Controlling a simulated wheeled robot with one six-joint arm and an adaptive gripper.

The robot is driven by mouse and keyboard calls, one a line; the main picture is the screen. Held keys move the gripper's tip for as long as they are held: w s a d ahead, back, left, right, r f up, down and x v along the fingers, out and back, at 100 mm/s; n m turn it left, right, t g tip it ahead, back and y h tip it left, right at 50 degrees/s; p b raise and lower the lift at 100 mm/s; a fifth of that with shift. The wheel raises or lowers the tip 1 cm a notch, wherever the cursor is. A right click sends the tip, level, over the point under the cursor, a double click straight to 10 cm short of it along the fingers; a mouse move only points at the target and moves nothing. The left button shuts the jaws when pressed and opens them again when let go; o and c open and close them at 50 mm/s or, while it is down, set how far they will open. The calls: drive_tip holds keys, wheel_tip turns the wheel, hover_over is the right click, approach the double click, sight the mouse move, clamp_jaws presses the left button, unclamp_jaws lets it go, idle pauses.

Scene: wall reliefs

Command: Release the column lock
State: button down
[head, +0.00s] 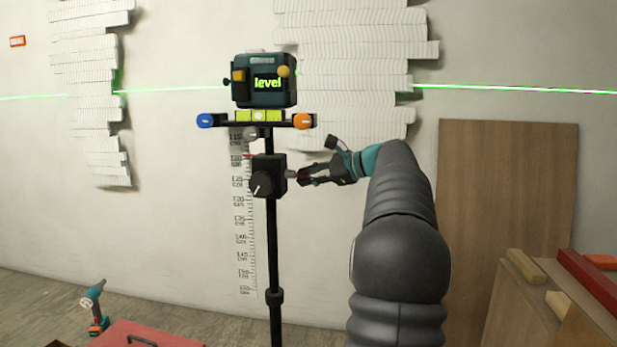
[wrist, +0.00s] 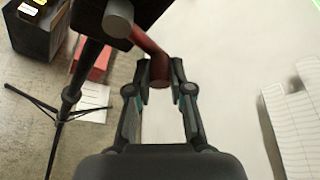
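The black column lock block (head: 268,176) sits on a black upright column (head: 272,235), with a round dark knob (head: 262,184) on its front. In the wrist view a red lever (wrist: 150,45) reaches from a grey round pivot (wrist: 118,18) on the block, and its rounded end lies between my fingertips. My gripper (head: 303,174) is at the right side of the block. In the head view the lever is small and partly hidden by my fingers.
A laser level (head: 262,95) reading "level" tops the column, above a crossbar with a blue knob (head: 206,121) and an orange knob (head: 304,121). A paper scale (head: 244,225) is on the wall behind. A wooden board (head: 505,190) leans at right. A drill (head: 96,308) stands lower left.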

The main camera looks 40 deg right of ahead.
drive_tip(key=shift+r+n+t+b, duration=0.5)
drive_tip(key=shift+n+b, duration=0.2)
drive_tip(key=shift+n, duration=0.3)
drive_tip(key=shift+d+r+n+h, duration=0.1)
drive_tip(key=shift+r+n+h, duration=0.2)
drive_tip(key=c, duration=1.1)
unclamp_jaws()
drive_tip(key=shift+o, duration=0.2)
drive_tip(key=v, duration=1.2)
drive_tip(key=shift+f, duration=0.15)
